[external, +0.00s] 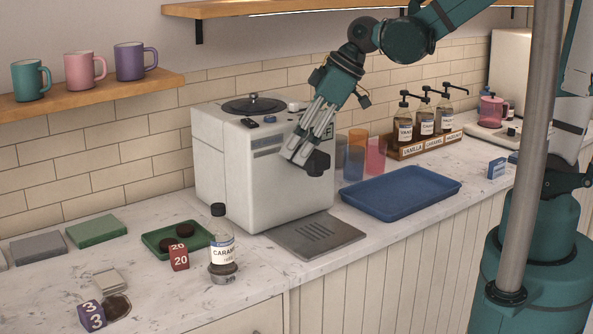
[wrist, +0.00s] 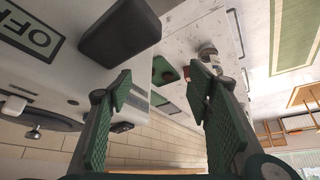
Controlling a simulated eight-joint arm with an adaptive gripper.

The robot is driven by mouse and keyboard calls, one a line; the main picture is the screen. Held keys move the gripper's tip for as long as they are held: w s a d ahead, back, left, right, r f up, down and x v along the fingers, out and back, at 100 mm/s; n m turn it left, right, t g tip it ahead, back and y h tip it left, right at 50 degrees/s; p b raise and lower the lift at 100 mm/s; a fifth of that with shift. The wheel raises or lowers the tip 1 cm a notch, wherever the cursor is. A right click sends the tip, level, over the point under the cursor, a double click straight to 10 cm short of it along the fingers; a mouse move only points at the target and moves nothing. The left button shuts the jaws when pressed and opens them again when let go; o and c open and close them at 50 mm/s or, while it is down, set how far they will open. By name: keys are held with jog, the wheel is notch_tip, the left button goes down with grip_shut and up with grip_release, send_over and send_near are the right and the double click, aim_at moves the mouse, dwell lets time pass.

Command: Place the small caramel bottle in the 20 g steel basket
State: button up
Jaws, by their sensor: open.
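The small caramel bottle (external: 221,253), with a black cap and white label, stands upright on the counter beside the red 20 block (external: 179,257). A low steel rim, seemingly the 20 g basket (external: 223,279), surrounds its foot; the basket's inside is hidden. In the wrist view the bottle (wrist: 208,51) is small and far off, beyond the fingers. My gripper (external: 307,150) is open and empty, high in front of the coffee machine and well apart from the bottle. Its two fingers also show spread in the wrist view (wrist: 160,98).
The white coffee machine (external: 250,170) stands behind the bottle, with a drip tray (external: 305,240) at its foot. A green tray (external: 157,239), a purple 3 block (external: 91,315) and a blue tray (external: 390,207) are on the counter. Pump bottles (external: 425,122) stand farther right.

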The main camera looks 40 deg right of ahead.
jog(key=s+d+r+m+t+h, duration=0.1)
jog(key=s+d+r+m, duration=0.1)
jog(key=d, duration=0.8)
jog(key=s+d+r+m+t+h, duration=0.1)
jog(key=d+m, duration=0.4)
jog(key=d, duration=0.5)
jog(key=s+d+r+m+t+h, duration=0.1)
jog(key=s+d+r+m+h, duration=0.2)
jog(key=d, duration=0.8)
jog(key=shift+s+r+m+t, duration=0.3)
jog(key=shift+s+m, duration=0.1)
jog(key=shift+s, duration=0.75)
jog(key=shift+a, duration=0.1)
